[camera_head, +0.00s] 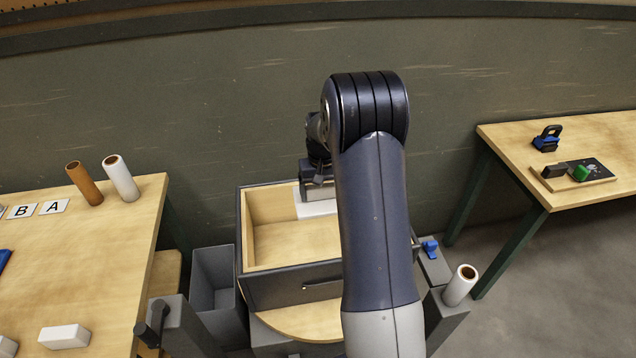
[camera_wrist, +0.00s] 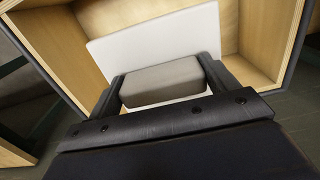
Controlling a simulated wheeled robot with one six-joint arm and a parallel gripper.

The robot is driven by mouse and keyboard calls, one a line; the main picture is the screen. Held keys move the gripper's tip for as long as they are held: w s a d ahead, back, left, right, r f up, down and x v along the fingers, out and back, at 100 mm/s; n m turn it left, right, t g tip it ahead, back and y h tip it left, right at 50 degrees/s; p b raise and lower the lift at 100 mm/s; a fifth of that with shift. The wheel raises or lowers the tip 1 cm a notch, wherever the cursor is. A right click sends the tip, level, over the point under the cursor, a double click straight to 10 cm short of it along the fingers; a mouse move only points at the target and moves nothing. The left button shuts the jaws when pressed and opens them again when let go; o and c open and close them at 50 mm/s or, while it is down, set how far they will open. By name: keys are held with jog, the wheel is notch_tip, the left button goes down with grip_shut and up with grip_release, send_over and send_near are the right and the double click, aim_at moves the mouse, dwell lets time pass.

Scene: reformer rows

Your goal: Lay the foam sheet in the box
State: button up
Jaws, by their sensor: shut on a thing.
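The box (camera_head: 287,290) is open-topped, dark outside and pale wood inside, with a handle on its front. The white foam sheet (camera_head: 314,209) shows at its back right, partly hidden behind my arm. In the wrist view the sheet (camera_wrist: 150,48) lies within the outline of the box (camera_wrist: 262,45), turned askew to its walls. A light grey block (camera_wrist: 160,78) stands on the sheet's face. My gripper (camera_wrist: 162,72) is shut on this block, which seems to be part of the sheet. I cannot tell whether the sheet touches the floor of the box.
A grey bin (camera_head: 214,280) stands left of the box. The left table (camera_head: 110,245) holds two rolls, letter cards and a white block. The right table (camera_head: 590,150) holds a blue-black tool and a small board. A white roll (camera_head: 461,285) stands right of the box.

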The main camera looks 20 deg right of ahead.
jog(key=shift+f+b, duration=8.2)
jog(key=shift+f, duration=3.5)
jog(key=o, duration=0.9)
notch_tip(320, 180, up, 11)
jog(key=shift+p, duration=0.3)
jog(key=shift+f, duration=0.2)
